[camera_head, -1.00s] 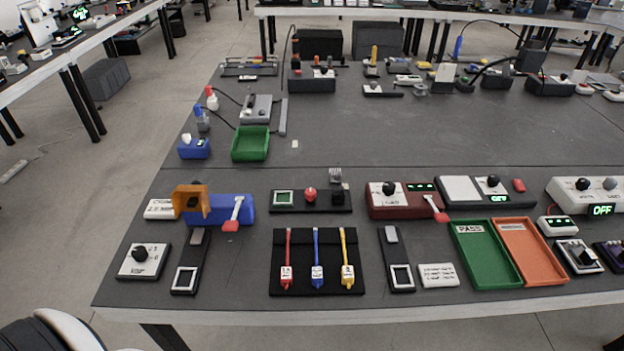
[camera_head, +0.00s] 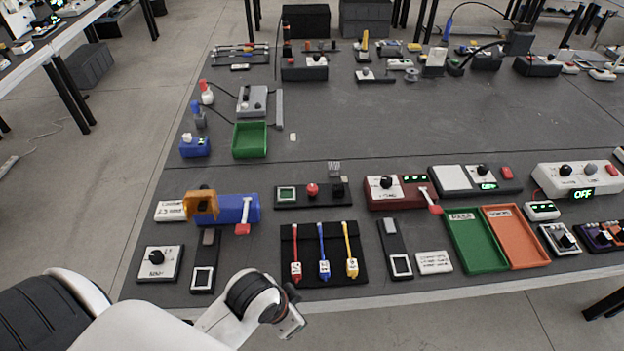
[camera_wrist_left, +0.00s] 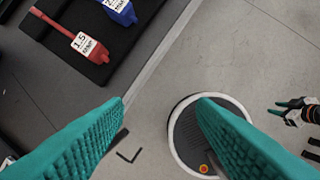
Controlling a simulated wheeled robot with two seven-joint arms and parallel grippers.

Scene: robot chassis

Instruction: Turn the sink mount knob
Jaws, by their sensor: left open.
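A black knob on a small white plate (camera_head: 157,257) is at the front left corner of the table. Its label is too small to read, so I cannot tell if it is the sink mount knob. Other black knobs sit on the dark red box (camera_head: 386,183) and the white OFF box (camera_head: 566,170). My left gripper (camera_head: 291,325) is just off the table's front edge, right of the plated knob. In the left wrist view its teal fingers (camera_wrist_left: 163,100) are wide open and empty. A small second gripper (camera_wrist_left: 283,107), apparently my right, shows there with fingers apart.
A black holder with red, blue and yellow tagged strips (camera_head: 323,277) lies near the front edge. Green (camera_head: 474,242) and orange (camera_head: 515,238) trays are to its right. A blue box with an orange bracket (camera_head: 224,208) stands behind the plated knob. The table's middle (camera_head: 380,120) is mostly clear.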

